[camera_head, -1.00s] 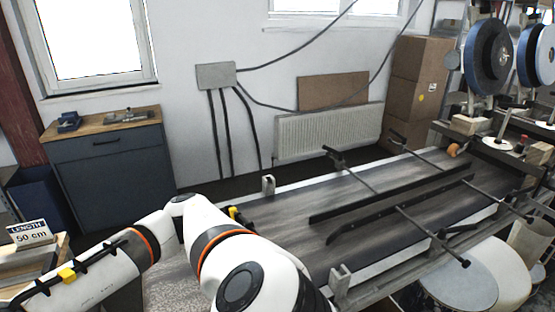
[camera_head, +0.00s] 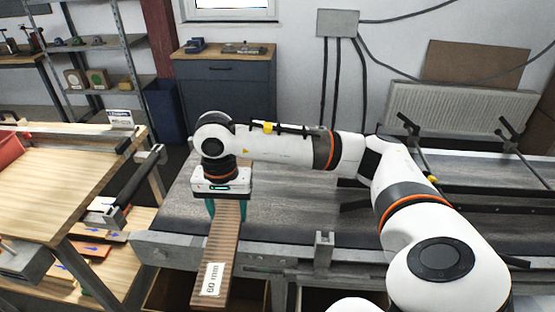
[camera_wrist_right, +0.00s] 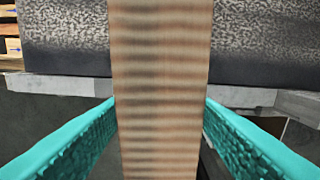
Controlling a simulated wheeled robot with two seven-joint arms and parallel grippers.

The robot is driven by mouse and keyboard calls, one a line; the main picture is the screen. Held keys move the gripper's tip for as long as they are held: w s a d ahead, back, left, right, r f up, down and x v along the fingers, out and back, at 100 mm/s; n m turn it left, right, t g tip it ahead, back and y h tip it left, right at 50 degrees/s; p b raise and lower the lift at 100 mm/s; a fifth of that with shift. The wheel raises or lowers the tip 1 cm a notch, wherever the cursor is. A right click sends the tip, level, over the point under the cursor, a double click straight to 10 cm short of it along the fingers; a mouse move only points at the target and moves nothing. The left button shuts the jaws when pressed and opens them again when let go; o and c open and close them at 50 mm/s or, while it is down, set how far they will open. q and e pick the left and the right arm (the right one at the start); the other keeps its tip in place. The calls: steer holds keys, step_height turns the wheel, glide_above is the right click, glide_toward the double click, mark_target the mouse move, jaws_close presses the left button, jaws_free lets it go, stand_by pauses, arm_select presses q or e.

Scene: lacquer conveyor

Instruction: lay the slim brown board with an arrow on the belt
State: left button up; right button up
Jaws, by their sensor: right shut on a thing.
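A slim brown board (camera_head: 222,245) with a white "60 mm" label near its lower end is in my right gripper (camera_head: 227,207). The teal fingers are shut on its edges near the upper end in the head view. It reaches over the near edge of the grey belt (camera_head: 290,205) and sticks out toward me. I cannot tell whether it touches the belt. No arrow shows on its visible face. In the right wrist view the board (camera_wrist_right: 160,120) runs between both fingers, with the belt (camera_wrist_right: 260,35) beyond. My left gripper is not in view.
A wooden table (camera_head: 60,190) stands at the left, with boards bearing blue arrows (camera_head: 85,245) on a shelf below. A metal bracket (camera_head: 324,250) rises from the conveyor's near rail. Dark guide rails (camera_head: 490,205) cross the belt's right part.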

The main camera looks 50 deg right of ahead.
steer(key=w+d+m+b, duration=0.3)
steer(key=w+d+m, duration=0.1)
steer(key=d+m, duration=0.7)
steer(key=r+m+b, duration=0.2)
steer(key=m, duration=0.5)
glide_above(270, 193)
steer(key=shift+m, duration=0.4)
step_height(270, 193, down, 5)
steer(key=shift+d+f, duration=0.1)
steer(key=shift+f, duration=0.1)
step_height(270, 193, down, 4)
steer(key=shift+f+p, duration=0.2)
steer(key=shift+p, duration=0.1)
steer(key=shift+w, duration=0.1)
steer(key=shift+f, duration=0.2)
steer(key=o, duration=1.2)
